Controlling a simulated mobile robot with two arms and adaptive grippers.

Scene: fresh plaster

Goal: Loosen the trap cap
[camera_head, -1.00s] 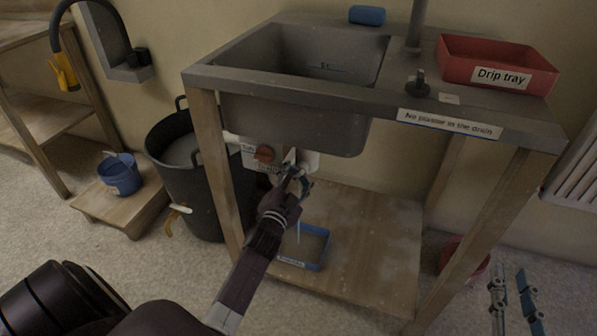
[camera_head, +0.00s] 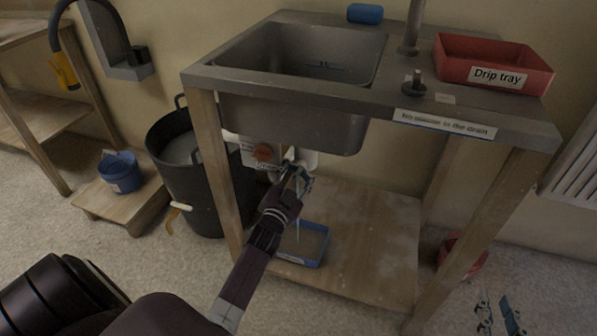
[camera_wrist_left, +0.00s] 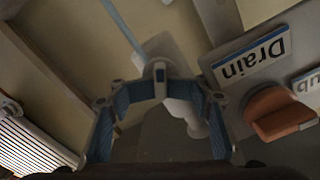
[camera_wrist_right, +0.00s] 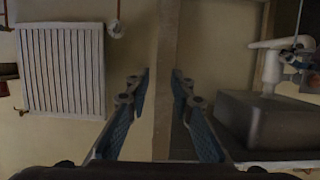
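The white trap (camera_head: 304,158) hangs under the grey sink. It also shows in the left wrist view (camera_wrist_left: 184,108), upside down and partly behind the fingers. My left gripper (camera_head: 299,180) is at its lower end. In the left wrist view its fingers (camera_wrist_left: 160,78) bend inward and come together in front of the white trap. They look closed around the trap cap, which is mostly hidden. My right gripper (camera_head: 495,297) is low at the right, well away from the sink. Its fingers (camera_wrist_right: 160,80) are apart and empty in the right wrist view.
A blue-rimmed tray (camera_head: 303,262) lies on the lower shelf (camera_head: 375,240), below my left gripper. An orange knob (camera_head: 264,152) beside a Drain label (camera_wrist_left: 250,58) is close left of the trap. A black bin (camera_head: 188,200) stands left of the sink frame.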

